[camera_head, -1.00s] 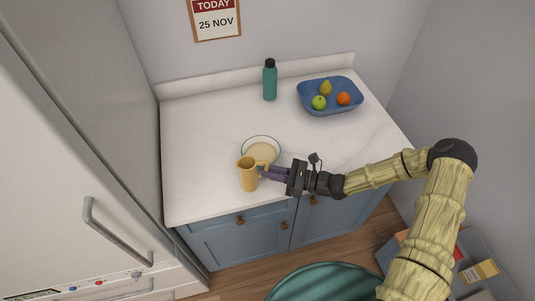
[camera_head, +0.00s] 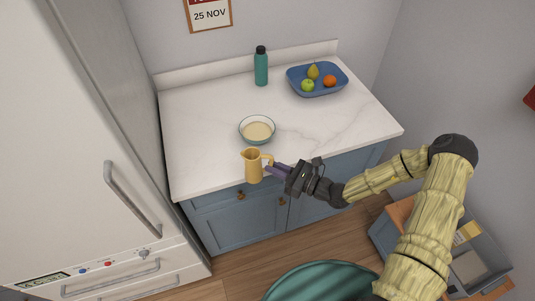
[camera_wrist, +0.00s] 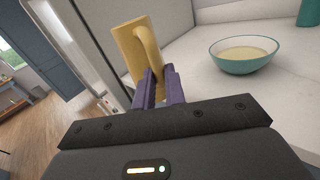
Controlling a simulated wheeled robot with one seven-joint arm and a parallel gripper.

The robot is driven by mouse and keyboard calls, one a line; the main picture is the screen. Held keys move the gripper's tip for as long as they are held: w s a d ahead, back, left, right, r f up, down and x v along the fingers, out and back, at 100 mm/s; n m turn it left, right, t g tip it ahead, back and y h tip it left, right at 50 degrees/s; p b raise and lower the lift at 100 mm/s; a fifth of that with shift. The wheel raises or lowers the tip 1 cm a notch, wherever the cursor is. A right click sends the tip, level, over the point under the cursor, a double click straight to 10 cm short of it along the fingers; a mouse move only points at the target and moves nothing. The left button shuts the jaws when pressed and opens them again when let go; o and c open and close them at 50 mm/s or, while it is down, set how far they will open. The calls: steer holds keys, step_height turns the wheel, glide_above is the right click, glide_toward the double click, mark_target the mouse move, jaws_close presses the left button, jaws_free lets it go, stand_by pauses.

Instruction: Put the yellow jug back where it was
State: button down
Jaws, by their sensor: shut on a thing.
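The yellow jug (camera_head: 254,166) is at the front edge of the white counter in the head view, upright or nearly so. My gripper (camera_head: 273,167) is to its right, shut on its handle side. In the wrist view the jug (camera_wrist: 133,50) looks tilted, with its handle between my purple fingers (camera_wrist: 160,84). The jug overlaps the counter edge in the head view, and I cannot tell whether its base touches anything.
A bowl with pale contents (camera_head: 257,130) stands on the counter (camera_head: 200,125) just behind the jug. A teal bottle (camera_head: 261,68) and a blue tray (camera_head: 317,91) with fruit stand at the back. The fridge (camera_head: 75,130) is at left.

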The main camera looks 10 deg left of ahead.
steer(key=d+f+m+t+h, duration=0.3)
steer(key=d+m+t+h, duration=0.1)
steer(key=d, duration=0.4)
steer(key=w+d+f+m+t+h, duration=0.1)
steer(key=d+f+m+t+h, duration=0.3)
steer(key=d+m+h, duration=0.2)
steer(key=d+f+m+t+h, duration=0.3)
steer(key=d+h, duration=0.4)
steer(key=d, duration=0.3)
steer(key=shift+w+f+m+t, duration=0.3)
steer(key=shift+m+t, duration=0.6)
steer(key=shift+t, duration=0.2)
steer(key=shift+d, duration=0.15)
